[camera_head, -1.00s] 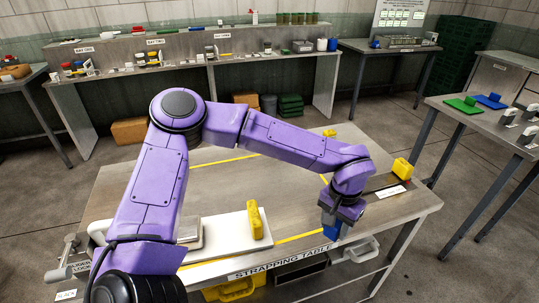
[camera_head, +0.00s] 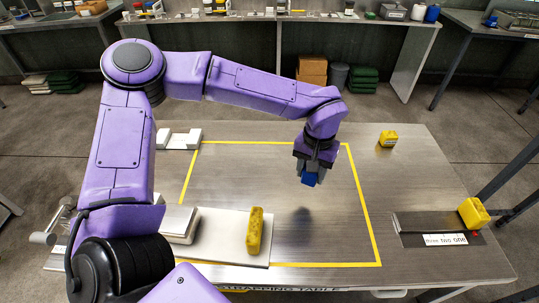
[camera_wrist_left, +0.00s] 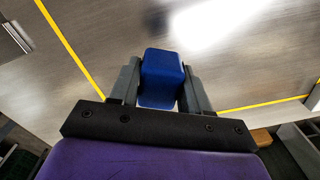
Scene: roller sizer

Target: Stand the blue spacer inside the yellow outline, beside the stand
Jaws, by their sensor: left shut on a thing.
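The blue spacer (camera_head: 309,180) is held in my left gripper (camera_head: 311,172), which is shut on it. In the left wrist view the blue spacer (camera_wrist_left: 161,78) sits between the two grey fingers. In the head view it hangs over the area inside the yellow outline (camera_head: 362,205), apart from the table, with a dark shadow below. The outline's near left part is hidden by a white plate (camera_head: 213,250) bearing a yellow block (camera_head: 255,231). I cannot tell which thing is the stand. My right gripper is not in view.
The metal table (camera_head: 420,180) is bare within most of the outline. A yellow item (camera_head: 388,138) stands at the back right. A yellow box (camera_head: 473,213) stands by a labelled dark strip at the right. White blocks (camera_head: 178,139) lie beyond the outline's back left corner.

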